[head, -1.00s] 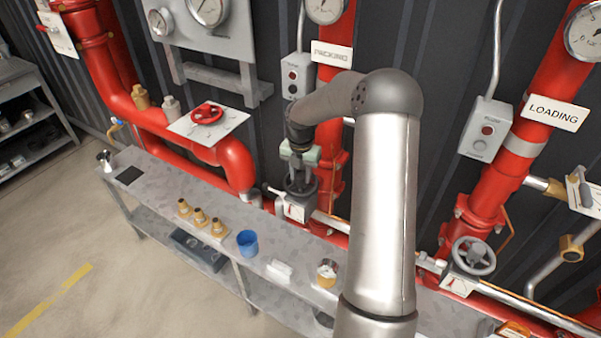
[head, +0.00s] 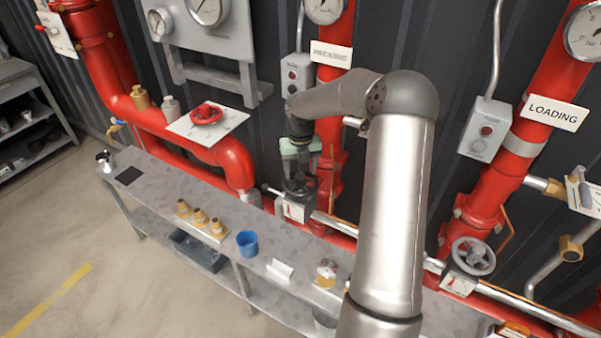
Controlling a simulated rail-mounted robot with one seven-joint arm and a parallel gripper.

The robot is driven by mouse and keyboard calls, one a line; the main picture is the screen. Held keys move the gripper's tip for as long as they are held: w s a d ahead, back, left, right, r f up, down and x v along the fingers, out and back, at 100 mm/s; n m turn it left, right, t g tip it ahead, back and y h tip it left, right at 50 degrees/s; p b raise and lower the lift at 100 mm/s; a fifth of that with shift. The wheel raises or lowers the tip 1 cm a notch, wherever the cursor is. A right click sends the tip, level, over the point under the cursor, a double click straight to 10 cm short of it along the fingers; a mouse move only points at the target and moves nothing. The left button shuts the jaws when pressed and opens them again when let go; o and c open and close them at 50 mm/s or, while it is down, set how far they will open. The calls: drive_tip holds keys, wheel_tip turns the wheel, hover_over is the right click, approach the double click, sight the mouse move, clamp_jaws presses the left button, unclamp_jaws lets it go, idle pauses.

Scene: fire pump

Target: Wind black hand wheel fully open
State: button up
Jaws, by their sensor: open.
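My gripper (head: 297,172) points down at the valve (head: 295,208) on the red pipe under the PACKING sign. It is open, with its fingers at a dark hand wheel (head: 299,187) on top of that valve. The wheel is small in the head view and mostly hidden by the gripper, so I cannot tell whether the fingers touch it. A white dial plate with red marks sits on the valve's front. A grey spoked hand wheel (head: 473,256) sits on a similar valve at the right, below the LOADING sign, apart from my gripper.
A red hand wheel (head: 206,113) sits on a white plate at the left. The grey bench (head: 150,188) below holds brass fittings (head: 200,217), a blue cup (head: 247,243) and a white card (head: 281,270). Red pipes and a switch box (head: 297,76) stand close behind my gripper.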

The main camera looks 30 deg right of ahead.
sight(300, 177)
drive_tip(key=shift+r, duration=2.5)
drive_tip(key=shift+s+a, duration=0.1)
drive_tip(key=shift+a, duration=0.1)
drive_tip(key=s+a+r+m+h+b, duration=0.1)
drive_tip(key=s+a+r+m, duration=0.2)
drive_tip(key=s+a+m, duration=0.35)
drive_tip(key=s+a+r+m+h+b, duration=0.15)
drive_tip(key=s+a+m, duration=0.25)
drive_tip(key=s+m, duration=0.45)
drive_tip(key=s+a+m+y+b, duration=0.1)
drive_tip(key=s+a+m, duration=0.2)
drive_tip(key=s+m, duration=0.5)
drive_tip(key=s+a+f+m+t+y+b, duration=0.1)
drive_tip(key=s+a+m, duration=0.2)
drive_tip(key=s+m, duration=0.6)
drive_tip(key=shift+s+m, duration=0.25)
drive_tip(key=shift+m, duration=0.55)
